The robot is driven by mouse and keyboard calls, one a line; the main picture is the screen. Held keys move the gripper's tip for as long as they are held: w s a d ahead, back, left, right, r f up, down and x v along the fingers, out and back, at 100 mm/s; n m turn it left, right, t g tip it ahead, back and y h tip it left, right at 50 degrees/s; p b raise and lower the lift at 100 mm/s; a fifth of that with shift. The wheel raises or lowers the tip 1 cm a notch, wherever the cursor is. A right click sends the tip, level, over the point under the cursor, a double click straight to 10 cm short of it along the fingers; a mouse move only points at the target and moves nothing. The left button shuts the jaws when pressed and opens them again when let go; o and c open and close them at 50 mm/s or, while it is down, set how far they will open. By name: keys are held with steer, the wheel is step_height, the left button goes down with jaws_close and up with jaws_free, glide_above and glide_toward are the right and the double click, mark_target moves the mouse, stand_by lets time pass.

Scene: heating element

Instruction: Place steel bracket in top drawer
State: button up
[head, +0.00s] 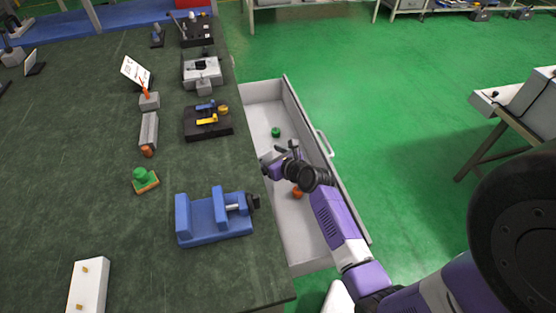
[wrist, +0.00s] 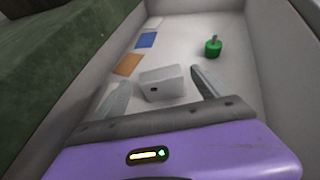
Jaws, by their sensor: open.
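The top drawer (head: 258,92) is pulled out from the bench's right side in the head view. The light grey steel bracket (wrist: 162,84), a small block with a dark mark on its near face, is inside the drawer in the wrist view, apparently on the floor. My gripper (head: 276,160) reaches over the drawer in the head view. In the wrist view my gripper (wrist: 160,76) is open, with one finger on each side of the bracket and no clear contact. The bracket is hidden behind my arm in the head view.
A green part (wrist: 212,48) lies in the drawer, past the bracket. Orange (wrist: 128,65) and blue (wrist: 146,40) patches mark the drawer floor. An orange part (head: 297,193) is near my arm. A blue vise (head: 205,220) stands on the bench beside the drawer.

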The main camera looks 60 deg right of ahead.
steer(key=v, duration=1)
steer(key=shift+p, duration=0.4)
